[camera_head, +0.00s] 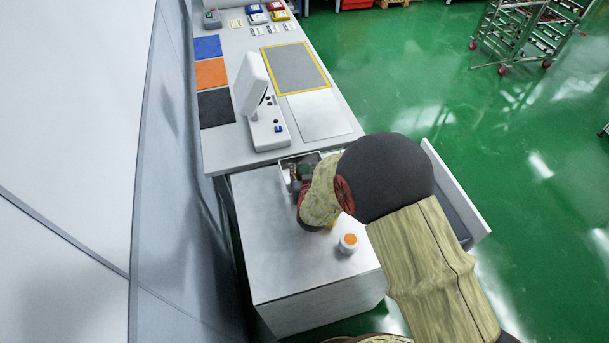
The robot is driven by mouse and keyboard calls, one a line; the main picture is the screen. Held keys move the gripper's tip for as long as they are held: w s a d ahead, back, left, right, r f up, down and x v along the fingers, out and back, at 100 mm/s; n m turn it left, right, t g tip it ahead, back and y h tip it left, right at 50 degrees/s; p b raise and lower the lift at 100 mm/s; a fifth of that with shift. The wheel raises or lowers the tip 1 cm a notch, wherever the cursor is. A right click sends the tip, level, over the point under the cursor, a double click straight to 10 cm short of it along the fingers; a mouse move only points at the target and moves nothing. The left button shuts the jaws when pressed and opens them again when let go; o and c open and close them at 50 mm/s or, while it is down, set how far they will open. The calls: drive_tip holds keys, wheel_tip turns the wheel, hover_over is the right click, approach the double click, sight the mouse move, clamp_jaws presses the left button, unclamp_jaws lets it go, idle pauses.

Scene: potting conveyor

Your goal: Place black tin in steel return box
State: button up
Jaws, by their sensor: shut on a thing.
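My gripper (299,188) points down at the far edge of the grey cabinet top, partly covered by my own wrist. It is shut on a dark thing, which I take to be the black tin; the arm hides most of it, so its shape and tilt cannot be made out. The steel return box (284,163) is a small open metal box at the back of the cabinet top, next to the workbench. My gripper is at or just above this box. Small green and brownish things show in the box area. I cannot tell whether the held thing touches the box.
A white jar with an orange top (348,243) stands on the cabinet top (285,255), right of the bare left part. A white upright device (264,110) stands on the bench behind. Coloured mats (211,73) lie at left. An open drawer (455,190) juts out right.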

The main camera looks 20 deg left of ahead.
drive_tip(key=shift+f, duration=0.55)
drive_tip(key=shift+f, duration=0.15)
drive_tip(key=o, duration=0.9)
drive_tip(key=shift+o, duration=0.2)
drive_tip(key=shift+r, duration=0.2)
drive_tip(key=p+v, duration=0.1)
drive_tip(key=v, duration=1.1)
drive_tip(key=shift+p, duration=0.4)
drive_tip(key=shift+f, duration=0.15)
